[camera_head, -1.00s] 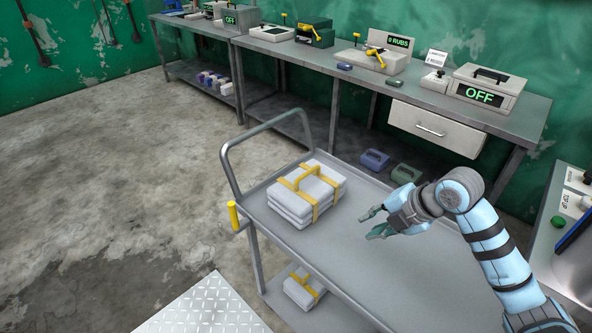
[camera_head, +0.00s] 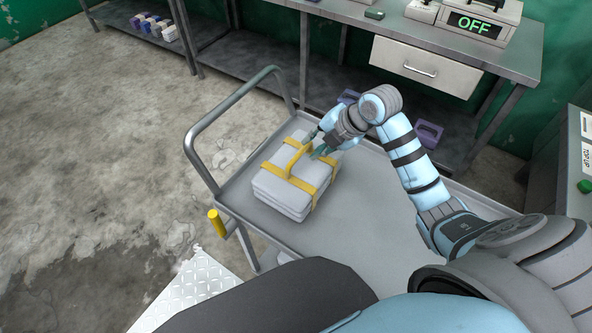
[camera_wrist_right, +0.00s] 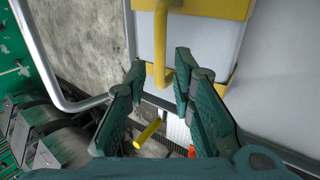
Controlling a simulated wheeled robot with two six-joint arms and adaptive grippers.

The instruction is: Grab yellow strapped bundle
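The yellow strapped bundle (camera_head: 285,196) is a stack of light grey blocks bound by yellow straps with a yellow handle (camera_head: 293,160) on top. It lies on the grey cart's top tray (camera_head: 345,225), near the push rail. My right gripper (camera_head: 312,147) is at the bundle's far right side, close to the handle. In the right wrist view, its green fingers (camera_wrist_right: 160,68) are spread, with the handle (camera_wrist_right: 161,50) between or just beyond their tips. I cannot tell whether they touch it. The bundle (camera_wrist_right: 200,43) fills the upper part there. My left gripper is out of view.
The cart's push rail (camera_head: 195,130) rises left of the bundle, with a yellow grip (camera_head: 217,223) at the corner. The tray right of the bundle is clear.

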